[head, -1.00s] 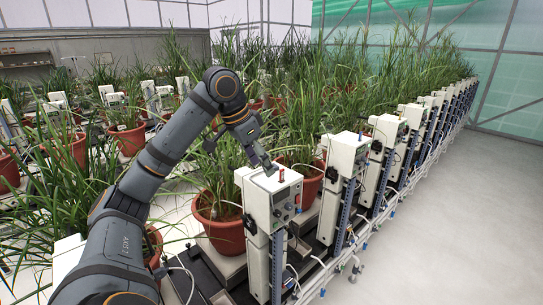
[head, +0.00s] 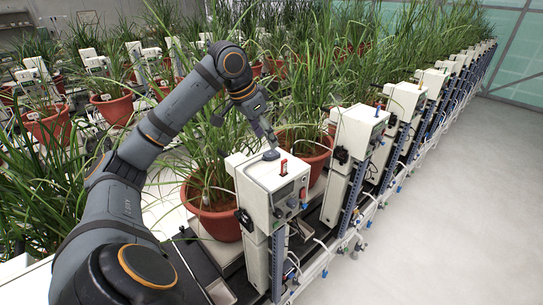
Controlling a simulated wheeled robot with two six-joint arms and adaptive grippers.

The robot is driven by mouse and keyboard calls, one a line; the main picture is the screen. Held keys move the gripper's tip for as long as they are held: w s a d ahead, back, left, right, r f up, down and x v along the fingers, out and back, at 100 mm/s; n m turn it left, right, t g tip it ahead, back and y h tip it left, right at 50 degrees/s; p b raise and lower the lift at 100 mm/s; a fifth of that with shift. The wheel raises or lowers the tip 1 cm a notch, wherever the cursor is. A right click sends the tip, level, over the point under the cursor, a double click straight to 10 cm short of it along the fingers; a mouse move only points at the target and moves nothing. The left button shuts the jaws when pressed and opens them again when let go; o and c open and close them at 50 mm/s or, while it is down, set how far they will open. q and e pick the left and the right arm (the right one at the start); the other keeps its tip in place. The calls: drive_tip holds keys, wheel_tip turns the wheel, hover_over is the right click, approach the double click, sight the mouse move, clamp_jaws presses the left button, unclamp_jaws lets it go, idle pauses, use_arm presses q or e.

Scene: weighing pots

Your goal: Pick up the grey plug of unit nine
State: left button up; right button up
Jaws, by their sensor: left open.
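The nearest white unit box (head: 268,182) stands at the front of the row, with a small display and knobs on its front face. A small grey plug (head: 271,155) sits on its top, towards the back. A red plug-like piece (head: 284,167) stands upright on the same top, in front and to the right of the grey one. My left gripper (head: 270,142) points down just above the grey plug, with its jaws open. Whether the fingertips touch the plug is too small to tell. No unit number is readable. My right gripper is not in view.
A red-brown pot (head: 213,220) with tall grass stands left of the box, and another pot (head: 305,158) stands behind it. More white units (head: 358,132) run away to the right, with hoses along their bases. The pale floor (head: 450,220) at right is clear.

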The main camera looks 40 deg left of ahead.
sight(271, 153)
use_arm(q)
drive_tip(key=f, duration=0.3)
drive_tip(key=shift+w+d+f, duration=0.15)
drive_tip(key=shift+d, duration=0.15)
drive_tip(key=shift+w+d+f, duration=0.1)
drive_tip(key=shift+d+f, duration=0.05)
drive_tip(key=shift+f, duration=0.2)
drive_tip(key=shift+w+f, duration=0.35)
drive_tip(key=shift+f, duration=0.05)
drive_tip(key=shift+s, duration=0.1)
drive_tip(key=c, duration=1.2)
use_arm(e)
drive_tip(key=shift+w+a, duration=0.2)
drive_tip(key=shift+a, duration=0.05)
use_arm(q)
drive_tip(key=shift+r, duration=0.15)
wheel_tip(271, 153, up, 4)
drive_tip(key=shift+f+p, duration=0.2)
drive_tip(key=shift+p, duration=0.35)
drive_tip(key=shift+s+d+r+p, duration=0.5)
drive_tip(key=shift+s+d+r, duration=1.85)
drive_tip(key=shift+d, duration=0.2)
drive_tip(key=shift+s+d+r+p, duration=0.45)
drive_tip(key=shift+s+d+r, duration=1.8)
drive_tip(key=shift+s+d, duration=0.2)
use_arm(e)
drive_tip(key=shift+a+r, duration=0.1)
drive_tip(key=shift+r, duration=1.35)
